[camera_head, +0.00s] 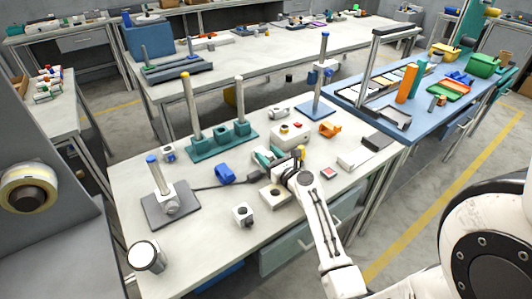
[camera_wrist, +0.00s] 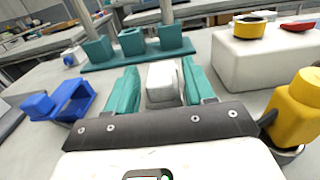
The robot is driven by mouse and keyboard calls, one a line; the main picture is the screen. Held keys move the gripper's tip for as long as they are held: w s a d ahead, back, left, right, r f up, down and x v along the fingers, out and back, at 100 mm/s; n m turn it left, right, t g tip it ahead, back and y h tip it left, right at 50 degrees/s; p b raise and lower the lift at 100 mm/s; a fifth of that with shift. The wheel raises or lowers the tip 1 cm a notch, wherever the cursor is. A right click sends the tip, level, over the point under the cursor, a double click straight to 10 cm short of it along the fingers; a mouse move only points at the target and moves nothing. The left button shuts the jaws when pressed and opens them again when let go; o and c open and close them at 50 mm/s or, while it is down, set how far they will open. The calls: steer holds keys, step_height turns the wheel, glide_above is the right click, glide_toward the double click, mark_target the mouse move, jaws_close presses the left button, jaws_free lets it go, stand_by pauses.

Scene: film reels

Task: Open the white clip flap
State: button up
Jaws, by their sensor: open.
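My gripper (camera_head: 267,155) has teal fingers and is low over the light workbench in the head view. In the wrist view the gripper (camera_wrist: 161,88) is open, with one finger on each side of a small white block-like piece (camera_wrist: 162,80). This piece may be the white clip flap, but I cannot tell for sure. I cannot tell whether either finger touches it. In the head view my gripper largely hides that spot.
A teal rack with posts (camera_head: 222,140) stands behind my gripper. A blue bracket (camera_wrist: 65,100) lies to the left. A white box (camera_head: 291,135) with yellow and red tops is behind right. A yellow part (camera_wrist: 296,105) is close on the right.

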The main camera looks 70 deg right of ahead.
steer(key=shift+w+d, duration=0.4)
steer(key=shift+w, duration=0.2)
steer(key=shift+c, duration=0.3)
jaws_close()
